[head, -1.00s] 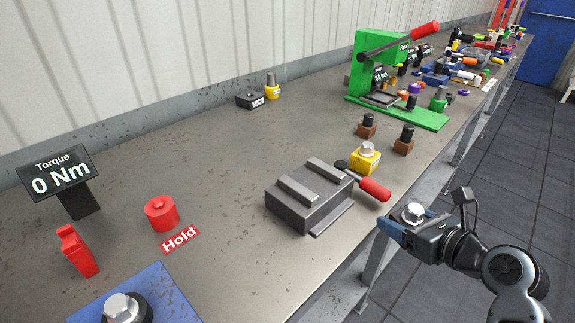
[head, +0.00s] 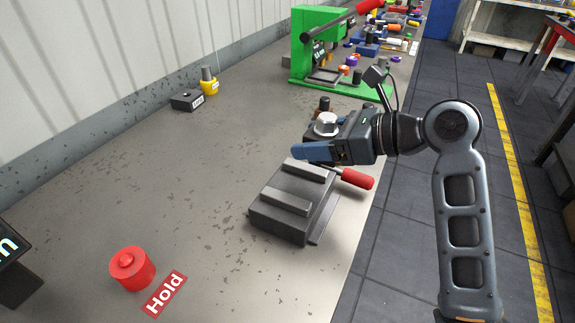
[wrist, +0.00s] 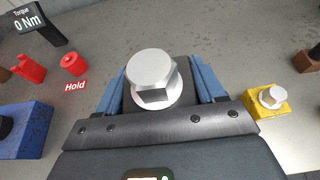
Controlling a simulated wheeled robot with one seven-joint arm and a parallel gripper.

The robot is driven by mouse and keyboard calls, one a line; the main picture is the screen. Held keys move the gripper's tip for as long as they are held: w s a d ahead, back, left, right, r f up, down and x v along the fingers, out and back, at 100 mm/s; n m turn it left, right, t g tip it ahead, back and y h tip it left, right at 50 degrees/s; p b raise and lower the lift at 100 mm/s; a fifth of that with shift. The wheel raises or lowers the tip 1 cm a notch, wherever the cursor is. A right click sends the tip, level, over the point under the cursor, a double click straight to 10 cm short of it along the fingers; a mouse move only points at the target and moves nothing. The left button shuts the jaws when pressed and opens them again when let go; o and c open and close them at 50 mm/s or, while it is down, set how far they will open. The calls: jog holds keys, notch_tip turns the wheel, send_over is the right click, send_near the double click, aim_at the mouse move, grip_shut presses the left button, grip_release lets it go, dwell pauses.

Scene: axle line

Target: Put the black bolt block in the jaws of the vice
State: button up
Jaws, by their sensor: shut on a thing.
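The vice (head: 262,217) is a dark grey block on the bench with two raised parallel jaw bars, a gap between them, and a red-tipped handle (head: 357,179). My gripper (head: 312,152) is above the bench at the vice's far end. Its blue fingers are shut on a bolt block, whose silver hex head (head: 326,121) stands up between them. The head also shows in the wrist view (wrist: 152,72). The vice is hidden in the wrist view.
A yellow bolt block (wrist: 265,106) and a blue block (wrist: 22,125) flank the gripper in the wrist view. A red button (head: 132,268) and Hold label lie near left. A green press (head: 312,40) stands farther back. Bench left of the vice is clear.

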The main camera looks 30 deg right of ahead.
aim_at(288, 186)
jog(key=w+a+f, duration=0.1)
jog(key=a, duration=0.1)
jog(key=w+a+f, duration=0.1)
jog(key=w+f, duration=0.1)
jog(key=shift+a, duration=0.35)
jog(key=shift+f, duration=1.9)
jog(key=shift+f+p, duration=0.35)
jog(key=shift+f, duration=0.25)
jog(key=o, duration=1.3)
jog(key=shift+s+f, duration=0.1)
jog(key=shift+f, duration=0.05)
jog(key=o, duration=0.3)
jog(key=shift+a+f, duration=0.1)
jog(key=shift+a, duration=0.05)
jog(key=shift+r+b, duration=0.25)
jog(key=shift+b, duration=0.05)
jog(key=v, duration=1.2)
jog(key=shift+r, duration=0.45)
